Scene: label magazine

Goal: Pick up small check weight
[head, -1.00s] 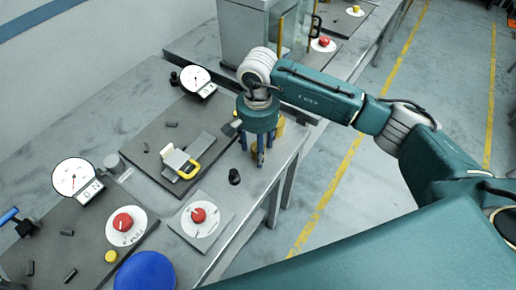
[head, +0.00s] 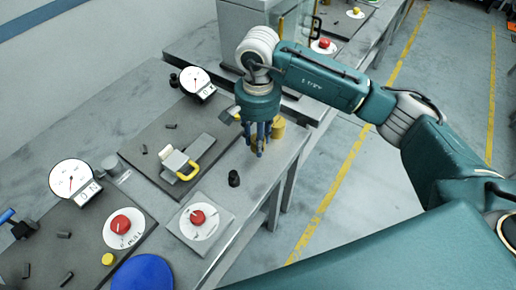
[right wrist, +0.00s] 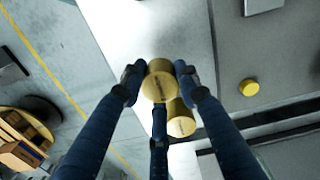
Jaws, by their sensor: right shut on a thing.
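My right gripper (head: 260,150) points down near the bench's right edge. In the right wrist view its fingers (right wrist: 160,78) are closed around a brass cylindrical check weight (right wrist: 161,86). A second brass weight (right wrist: 180,122) shows just beyond the held one. In the head view this second weight (head: 278,128) stands on the bench right beside the fingers. The fingers hide most of the held weight in the head view, and I cannot tell there whether it touches the bench. My left gripper is not in view.
A black knob-like piece (head: 234,178) stands on the bench in front of the gripper. A dark mat (head: 150,140) carries a fixture with a yellow handle (head: 188,172). A red knob on a plate (head: 198,217) is nearer. Open floor (head: 340,215) lies right of the bench.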

